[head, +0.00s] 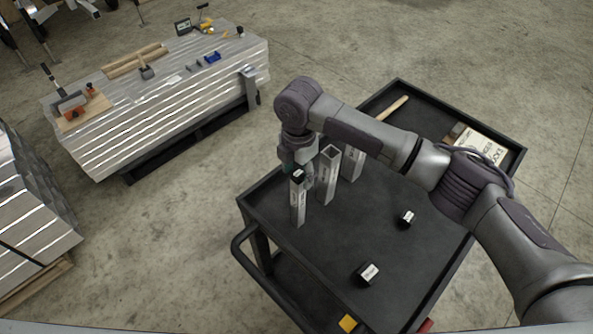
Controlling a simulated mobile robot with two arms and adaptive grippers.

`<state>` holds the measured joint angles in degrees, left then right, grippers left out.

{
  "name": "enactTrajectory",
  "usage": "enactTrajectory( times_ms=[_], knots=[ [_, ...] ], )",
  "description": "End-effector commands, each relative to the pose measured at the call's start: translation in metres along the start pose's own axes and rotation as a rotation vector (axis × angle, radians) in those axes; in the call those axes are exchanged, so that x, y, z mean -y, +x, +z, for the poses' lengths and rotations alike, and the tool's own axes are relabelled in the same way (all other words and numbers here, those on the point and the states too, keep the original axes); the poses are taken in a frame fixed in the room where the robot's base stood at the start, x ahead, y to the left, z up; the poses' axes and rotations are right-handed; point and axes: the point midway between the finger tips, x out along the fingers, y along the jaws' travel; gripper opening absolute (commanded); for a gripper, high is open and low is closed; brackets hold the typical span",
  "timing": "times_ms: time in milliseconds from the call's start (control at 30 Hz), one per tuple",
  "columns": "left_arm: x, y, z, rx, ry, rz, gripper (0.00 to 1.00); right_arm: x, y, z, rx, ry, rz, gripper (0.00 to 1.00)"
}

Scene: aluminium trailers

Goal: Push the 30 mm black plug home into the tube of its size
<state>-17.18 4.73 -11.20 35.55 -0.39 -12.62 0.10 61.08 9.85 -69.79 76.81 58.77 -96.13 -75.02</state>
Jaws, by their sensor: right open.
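Three square aluminium tubes stand upright on the black cart (345,240): a front-left tube (298,206), a middle tube (327,187) with an open top, and a rear tube (353,163) partly behind my arm. A black plug (298,175) sits at the top of the front-left tube; how deep it is in cannot be told. My right gripper (303,176) is open, right at that plug and tube top. Two more black plugs with white labels lie loose on the cart, one at the right (406,218) and one nearer (367,274). Sizes on the labels are unreadable.
A wooden-handled tool (393,107) and a labelled box (480,144) lie at the cart's far end. The cart has a raised rim and a push handle (246,240) at the left. A wrapped stack of aluminium profiles (160,110) with tools stands at the back left.

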Motion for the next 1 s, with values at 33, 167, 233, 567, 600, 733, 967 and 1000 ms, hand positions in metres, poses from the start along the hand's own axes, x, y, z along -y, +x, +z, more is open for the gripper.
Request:
enactTrajectory(
  times_ms=[33, 167, 233, 567, 600, 733, 967, 1000],
  knots=[
    [-0.001, 0.0, 0.0, 0.001, -0.003, -0.001, 0.52, -0.001, -0.003, 0.0, 0.0, 0.0, 0.002, 0.58],
    [-0.002, 0.0, 0.0, 0.001, -0.003, 0.001, 0.52, -0.001, -0.018, 0.0, 0.001, 0.0, 0.004, 0.58],
    [-0.003, 0.0, 0.0, 0.001, -0.002, 0.001, 0.52, -0.001, -0.032, 0.0, 0.002, -0.001, 0.004, 0.58],
    [-0.004, 0.0, 0.0, 0.001, -0.002, 0.003, 0.52, -0.001, -0.099, -0.001, 0.002, 0.0, 0.003, 0.58],
    [-0.004, 0.0, 0.0, 0.001, -0.002, 0.003, 0.52, -0.001, -0.104, -0.001, 0.001, 0.0, 0.003, 0.58],
    [-0.004, 0.0, 0.0, 0.0, -0.002, 0.003, 0.52, -0.001, -0.116, -0.001, 0.002, 0.0, 0.001, 0.58],
    [-0.004, 0.0, -0.001, 0.0, -0.002, 0.003, 0.52, 0.0, -0.121, -0.002, 0.001, 0.0, 0.0, 0.58],
    [-0.004, 0.0, -0.001, 0.0, -0.002, 0.003, 0.52, 0.0, -0.121, -0.002, 0.001, 0.0, 0.0, 0.58]
  ],
)
